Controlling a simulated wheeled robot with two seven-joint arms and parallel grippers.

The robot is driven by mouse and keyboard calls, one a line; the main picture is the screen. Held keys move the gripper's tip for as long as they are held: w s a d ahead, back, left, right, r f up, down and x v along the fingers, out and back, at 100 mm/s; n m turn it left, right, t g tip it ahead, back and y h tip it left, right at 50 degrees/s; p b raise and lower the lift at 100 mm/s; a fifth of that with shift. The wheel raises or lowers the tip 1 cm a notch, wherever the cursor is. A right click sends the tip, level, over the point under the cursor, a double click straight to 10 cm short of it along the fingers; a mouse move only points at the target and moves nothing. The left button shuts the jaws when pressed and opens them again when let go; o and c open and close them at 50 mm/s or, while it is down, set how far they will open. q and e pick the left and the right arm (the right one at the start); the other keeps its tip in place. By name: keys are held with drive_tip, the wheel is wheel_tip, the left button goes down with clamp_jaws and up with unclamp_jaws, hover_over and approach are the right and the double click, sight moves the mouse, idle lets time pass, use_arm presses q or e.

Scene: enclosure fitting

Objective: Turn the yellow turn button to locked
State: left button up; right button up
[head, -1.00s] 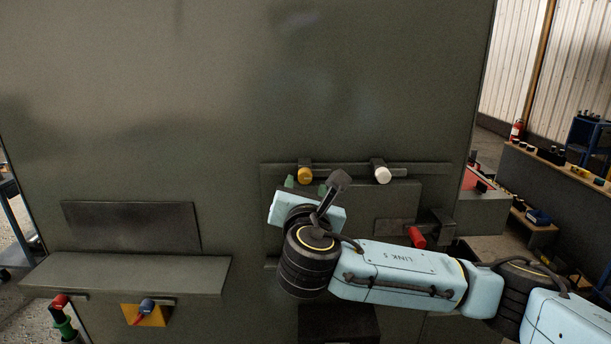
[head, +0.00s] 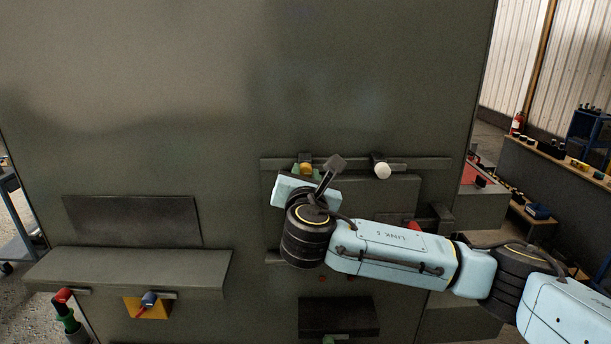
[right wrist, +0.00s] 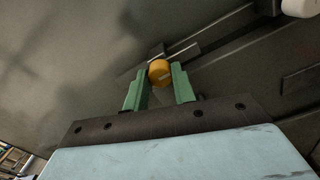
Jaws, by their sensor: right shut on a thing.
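The yellow turn button (head: 306,168) is a small round knob on a dark block on the grey panel's upper rail. In the right wrist view the yellow turn button (right wrist: 159,71) lies between the green fingertips. My right gripper (right wrist: 161,80) is shut on it from below. In the head view the right gripper (head: 306,174) is partly hidden behind its own wrist and camera arm. My left gripper is not in view.
A white knob (head: 381,171) sits on the same rail to the right. A red handle (head: 413,226) is partly hidden behind my right arm. A grey shelf (head: 128,274) juts out at lower left, with a yellow block and blue knob (head: 149,299) below it.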

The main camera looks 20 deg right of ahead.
drive_tip(key=shift+f+m, duration=0.1)
drive_tip(key=shift+m, duration=0.2)
drive_tip(key=shift+c, duration=0.3)
drive_tip(key=shift+m+b, duration=0.45)
drive_tip(key=shift+m, duration=0.75)
drive_tip(key=m+b, duration=0.1)
drive_tip(key=m, duration=0.4)
drive_tip(key=shift+f, duration=0.1)
drive_tip(key=m+b, duration=0.1)
drive_tip(key=m, duration=0.8)
drive_tip(key=shift+m+b, duration=0.3)
drive_tip(key=shift+m, duration=0.1)
drive_tip(key=o, duration=1)
